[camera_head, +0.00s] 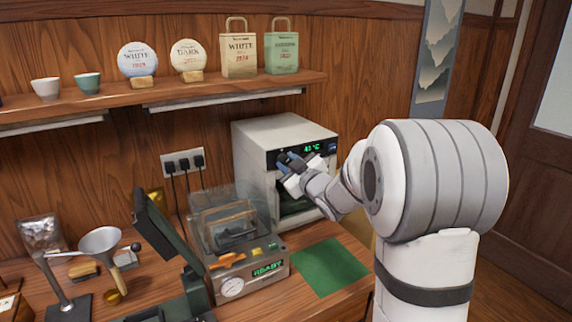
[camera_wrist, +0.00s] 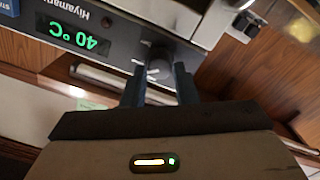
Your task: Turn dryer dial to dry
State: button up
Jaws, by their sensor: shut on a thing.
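The dryer (camera_head: 262,140) is a pale box with a dark front panel, at the centre of the head view. Its green display (camera_head: 311,148) seems to read 40 °C, and the display (camera_wrist: 73,35) in the wrist view reads 40 °C. The dial (camera_wrist: 158,68) is a round grey knob with a light pointer mark, on the panel beside the display. My gripper (camera_wrist: 157,80) has its two dark fingers on either side of the dial, shut on it. In the head view my gripper (camera_head: 285,160) is at the dryer's front panel and hides the dial.
A press machine with a READY display (camera_head: 267,268) stands left of the dryer. A green mat (camera_head: 329,266) lies on the counter in front. A shelf (camera_head: 220,90) with cups, tea cakes and bags runs above. A funnel stand (camera_head: 60,280) is at the left.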

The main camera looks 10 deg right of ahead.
jog(key=shift+f, duration=0.35)
jog(key=o, duration=0.7)
jog(key=shift+c, duration=0.2)
jog(key=o, duration=0.3)
jog(key=shift+r, duration=0.2)
jog(key=shift+s+d, duration=0.15)
jog(key=shift+s, duration=0.1)
jog(key=b+v, duration=0.1)
jog(key=v, duration=0.6)
jog(key=shift+s, duration=0.1)
